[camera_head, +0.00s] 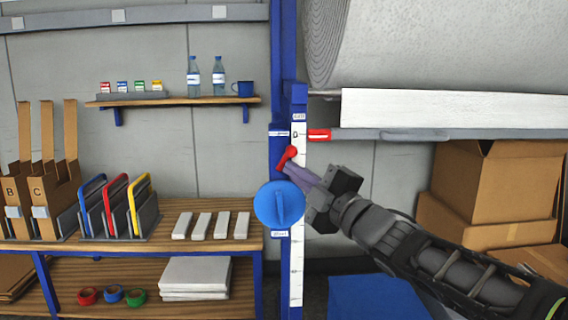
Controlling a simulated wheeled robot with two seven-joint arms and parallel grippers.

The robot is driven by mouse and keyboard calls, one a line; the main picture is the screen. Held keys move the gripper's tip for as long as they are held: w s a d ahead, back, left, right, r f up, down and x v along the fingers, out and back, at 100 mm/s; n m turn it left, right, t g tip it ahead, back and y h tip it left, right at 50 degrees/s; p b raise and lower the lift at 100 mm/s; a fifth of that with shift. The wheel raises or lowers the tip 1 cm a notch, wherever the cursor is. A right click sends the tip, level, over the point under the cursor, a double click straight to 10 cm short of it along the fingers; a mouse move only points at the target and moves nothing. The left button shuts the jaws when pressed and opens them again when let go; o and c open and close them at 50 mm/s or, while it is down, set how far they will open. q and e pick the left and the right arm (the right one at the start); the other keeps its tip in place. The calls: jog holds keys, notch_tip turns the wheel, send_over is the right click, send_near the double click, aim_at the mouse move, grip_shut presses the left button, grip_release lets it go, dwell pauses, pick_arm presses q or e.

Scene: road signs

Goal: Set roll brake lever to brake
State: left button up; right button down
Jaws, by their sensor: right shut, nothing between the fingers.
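The red lever (287,157) sits on the blue upright post (277,145), beside a white measuring scale (297,250). Its round hub is at the upper right and its arm slants down to the left. A small label (279,133) is above it, too small to read. My right gripper (288,170) comes in from the lower right. Its fingers are shut and empty, with the tips right at the lever's lower end; I cannot tell whether they touch. My left gripper is not in view.
A large blue round knob (279,205) is on the post just below my right gripper. A white roll (450,45) hangs at upper right above a rail (440,134) with a red piece (319,135). Cardboard boxes (490,190) are at right. A workbench (200,247) stands at left.

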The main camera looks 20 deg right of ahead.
jog(key=shift+f+v, duration=0.25)
jog(key=shift+v, duration=0.95)
jog(key=shift+a, duration=0.1)
